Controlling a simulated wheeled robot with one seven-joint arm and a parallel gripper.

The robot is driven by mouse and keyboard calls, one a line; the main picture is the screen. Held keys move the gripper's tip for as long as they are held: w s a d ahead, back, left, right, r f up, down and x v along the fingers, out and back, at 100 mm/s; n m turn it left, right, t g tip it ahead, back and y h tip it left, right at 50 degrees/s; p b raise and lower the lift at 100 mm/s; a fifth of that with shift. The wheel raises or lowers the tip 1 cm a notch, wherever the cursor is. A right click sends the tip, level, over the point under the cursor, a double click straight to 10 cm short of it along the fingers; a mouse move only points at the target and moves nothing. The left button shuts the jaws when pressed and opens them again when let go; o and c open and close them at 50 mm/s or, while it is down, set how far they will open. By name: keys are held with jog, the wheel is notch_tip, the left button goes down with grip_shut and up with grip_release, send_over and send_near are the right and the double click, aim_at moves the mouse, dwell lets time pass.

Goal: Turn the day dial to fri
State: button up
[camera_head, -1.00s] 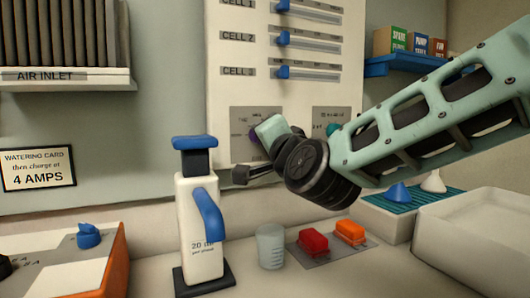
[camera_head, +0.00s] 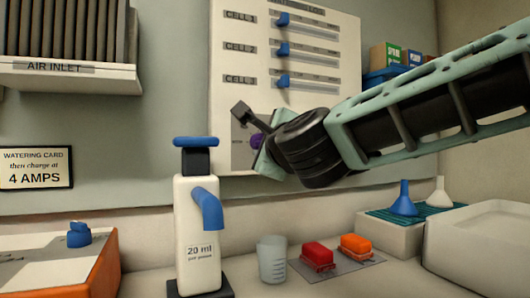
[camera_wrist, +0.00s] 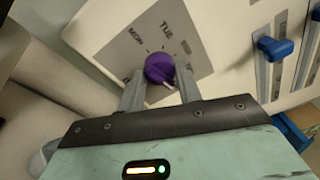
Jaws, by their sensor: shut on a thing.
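The purple day dial (camera_wrist: 159,67) sits on a grey plate (camera_wrist: 112,50) on the pale wall panel. It also shows partly behind my arm in the head view (camera_head: 256,141). MON and TUE read on the plate; the other labels are too small or blurred to read. A small pale mark shows at the dial's lower right edge in the wrist view. My gripper (camera_wrist: 160,77) is shut on the dial, one finger on each side. In the head view my wrist covers much of the plate.
Blue sliders (camera_head: 283,50) stand above the dial on the panel. Below are a white dispenser (camera_head: 197,235), a clear beaker (camera_head: 271,260), and red (camera_head: 318,256) and orange (camera_head: 356,246) blocks. A white tray (camera_head: 480,245) is at right.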

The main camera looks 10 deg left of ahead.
jog(key=shift+m+b, duration=0.5)
jog(key=shift+m, duration=0.7)
jog(key=o, duration=1)
jog(key=v, duration=1.7)
jog(key=shift+s+d+r+b, duration=0.1)
jog(key=shift+s+r+b, duration=0.05)
jog(key=shift+r+b, duration=0.25)
